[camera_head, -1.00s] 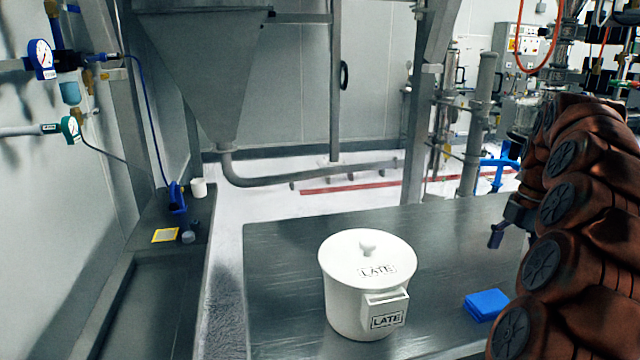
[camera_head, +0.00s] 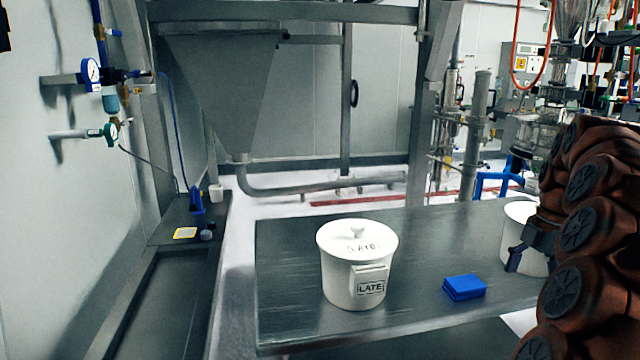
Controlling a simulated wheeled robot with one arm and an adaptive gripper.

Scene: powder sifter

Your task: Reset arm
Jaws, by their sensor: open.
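My brown-sleeved arm fills the right edge of the head view. My gripper (camera_head: 513,262) is at the lower end of the arm, small and dark, with its fingers apart and nothing visible between them. It shows in front of a white container (camera_head: 528,258) at the right of the table, which is partly hidden by my arm. A white lidded pot (camera_head: 355,285) labelled LATE stands upright on the dark table (camera_head: 290,310), well to the left of my gripper.
A grey hopper (camera_head: 225,95) with a curved pipe stands behind. A dark bench (camera_head: 165,300) with small items runs along the left wall with gauges.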

